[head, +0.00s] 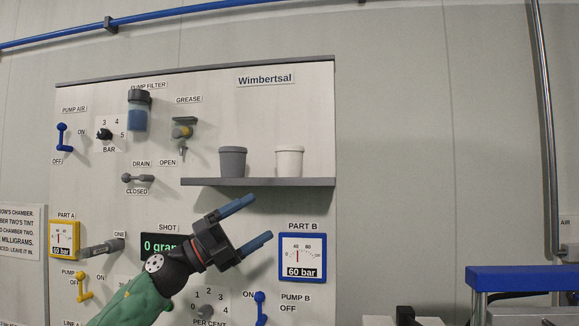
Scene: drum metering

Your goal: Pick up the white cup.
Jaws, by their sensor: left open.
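The white cup (289,162) stands upright on the grey shelf (258,183) of the wall panel, at the shelf's right part. A dark grey cup (233,162) stands upright to its left, with a gap between them. My left gripper (254,221) is below the shelf, lower left of the white cup. Its two blue fingers are spread apart with nothing between them, and they point up and to the right. The gripper is apart from both cups. My right gripper is not in the view.
The panel (100,200) carries levers, knobs and gauges, including the blue-framed Part B gauge (302,257) right of my gripper. My gripper partly covers the shot display (160,245). A blue-topped stand (520,280) is at lower right. The wall right of the panel is bare.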

